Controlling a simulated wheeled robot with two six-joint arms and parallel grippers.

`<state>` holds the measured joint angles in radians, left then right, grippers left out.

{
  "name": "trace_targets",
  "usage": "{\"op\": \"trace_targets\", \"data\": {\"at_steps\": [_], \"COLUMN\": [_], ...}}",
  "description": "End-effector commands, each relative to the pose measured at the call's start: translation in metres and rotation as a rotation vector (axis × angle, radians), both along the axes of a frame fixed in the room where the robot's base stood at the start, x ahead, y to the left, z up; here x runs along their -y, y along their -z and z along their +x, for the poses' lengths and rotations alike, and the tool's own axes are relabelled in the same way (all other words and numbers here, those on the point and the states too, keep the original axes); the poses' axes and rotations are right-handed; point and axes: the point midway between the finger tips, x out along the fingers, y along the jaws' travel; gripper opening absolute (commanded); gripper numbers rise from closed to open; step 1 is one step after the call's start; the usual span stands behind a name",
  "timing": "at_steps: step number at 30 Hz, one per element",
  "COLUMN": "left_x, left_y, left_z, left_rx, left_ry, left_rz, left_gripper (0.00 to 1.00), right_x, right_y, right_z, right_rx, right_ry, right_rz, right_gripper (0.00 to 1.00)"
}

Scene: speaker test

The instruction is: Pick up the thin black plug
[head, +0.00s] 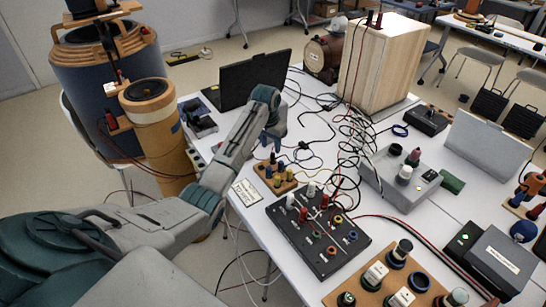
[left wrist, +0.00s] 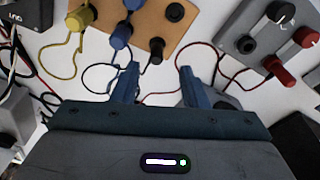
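The thin black plug (left wrist: 156,49) stands at the edge of a small wooden board (left wrist: 196,18) in the left wrist view, beside a blue plug (left wrist: 121,36). In the head view the board (head: 268,184) is on the white table, and a small dark plug on it (head: 272,158) may be the same one. My left gripper (head: 276,138) points down above the table, behind the board. In the left wrist view its two blue fingers (left wrist: 160,76) are apart with nothing between them, and the black plug is just beyond the gap, not touching. My right gripper is not in view.
A yellow plug (left wrist: 80,18) stands on the same board. Loose cables (head: 345,140) tangle to its right. A black panel with sockets (head: 318,250) is in front, a grey box with knobs (head: 385,175) to the right, and a black laptop (head: 262,75) behind.

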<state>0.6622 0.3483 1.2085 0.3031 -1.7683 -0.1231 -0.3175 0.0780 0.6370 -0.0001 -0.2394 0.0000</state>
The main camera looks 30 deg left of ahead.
Motion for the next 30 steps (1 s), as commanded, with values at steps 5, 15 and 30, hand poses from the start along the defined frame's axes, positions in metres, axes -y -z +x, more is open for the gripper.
{"op": "trace_targets", "data": {"at_steps": [5,15,30], "left_x": [0.004,0.005,0.005], "left_y": [0.018,0.054,0.053], "left_z": [-0.001,0.003,0.003], "left_rx": [-0.005,-0.001,0.0], "left_ry": [0.001,0.0,0.0], "left_rz": [-0.001,0.0,0.0], "left_gripper": [0.4,0.4,0.0], "right_x": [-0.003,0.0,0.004], "right_y": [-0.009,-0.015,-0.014], "right_z": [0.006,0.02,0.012], "right_rx": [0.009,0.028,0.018], "right_ry": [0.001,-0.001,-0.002], "right_rz": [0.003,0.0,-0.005], "right_gripper": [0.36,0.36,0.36]}}
